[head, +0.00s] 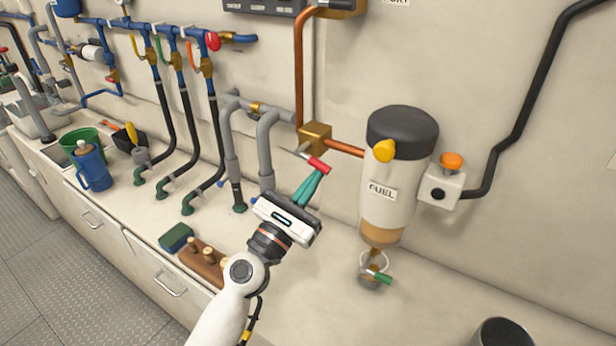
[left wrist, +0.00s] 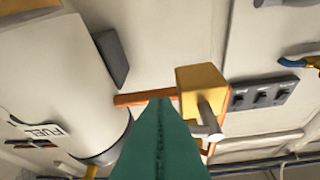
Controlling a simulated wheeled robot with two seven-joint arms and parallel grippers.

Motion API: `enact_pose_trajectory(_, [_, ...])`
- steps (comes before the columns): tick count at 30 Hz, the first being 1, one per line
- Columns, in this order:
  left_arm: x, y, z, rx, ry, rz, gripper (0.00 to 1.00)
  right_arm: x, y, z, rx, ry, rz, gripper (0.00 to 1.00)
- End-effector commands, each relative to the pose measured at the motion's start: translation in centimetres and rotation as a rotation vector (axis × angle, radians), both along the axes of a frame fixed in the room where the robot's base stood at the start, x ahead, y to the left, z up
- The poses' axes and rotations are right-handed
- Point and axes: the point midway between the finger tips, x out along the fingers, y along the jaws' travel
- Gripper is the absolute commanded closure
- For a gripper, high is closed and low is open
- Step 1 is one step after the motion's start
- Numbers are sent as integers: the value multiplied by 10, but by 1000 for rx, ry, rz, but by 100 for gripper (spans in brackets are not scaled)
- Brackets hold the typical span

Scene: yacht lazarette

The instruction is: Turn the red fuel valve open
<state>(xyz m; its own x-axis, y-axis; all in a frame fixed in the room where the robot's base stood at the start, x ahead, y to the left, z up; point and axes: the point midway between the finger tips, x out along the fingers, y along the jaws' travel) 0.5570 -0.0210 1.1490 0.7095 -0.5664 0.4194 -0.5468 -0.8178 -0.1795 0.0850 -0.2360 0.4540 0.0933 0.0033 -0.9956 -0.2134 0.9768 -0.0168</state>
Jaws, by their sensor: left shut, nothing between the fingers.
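The fuel valve is a brass block (head: 315,136) on the copper pipe, with a grey lever ending in a red grip (head: 319,164) that slants down to the right. The brass block also shows in the left wrist view (left wrist: 200,82), with its grey lever part (left wrist: 209,120) beside the fingers. The red grip is not visible there. My left gripper (head: 316,174) is shut and empty, its teal fingertips just below the red grip. I cannot tell whether they touch it. The teal fingers (left wrist: 160,140) fill the lower middle of the left wrist view. My right gripper is out of view.
Grey pipes (head: 268,150) stand to the left. A wooden block with pegs (head: 203,262) and a green sponge (head: 176,237) lie on the counter.

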Motion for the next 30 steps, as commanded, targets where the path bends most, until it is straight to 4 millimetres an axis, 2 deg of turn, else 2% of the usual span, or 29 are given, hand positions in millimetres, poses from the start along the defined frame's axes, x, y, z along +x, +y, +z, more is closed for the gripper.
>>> enact_pose_trajectory(3, [-2, -3, 5, -63, 41, 0, 100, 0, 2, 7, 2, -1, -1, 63])
enact_pose_trajectory(9, [-4, -5, 9, -64, 41, -1, 100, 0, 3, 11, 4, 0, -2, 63])
enact_pose_trajectory(30, [-4, -6, 9, -60, 39, 0, 100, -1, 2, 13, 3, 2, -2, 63])
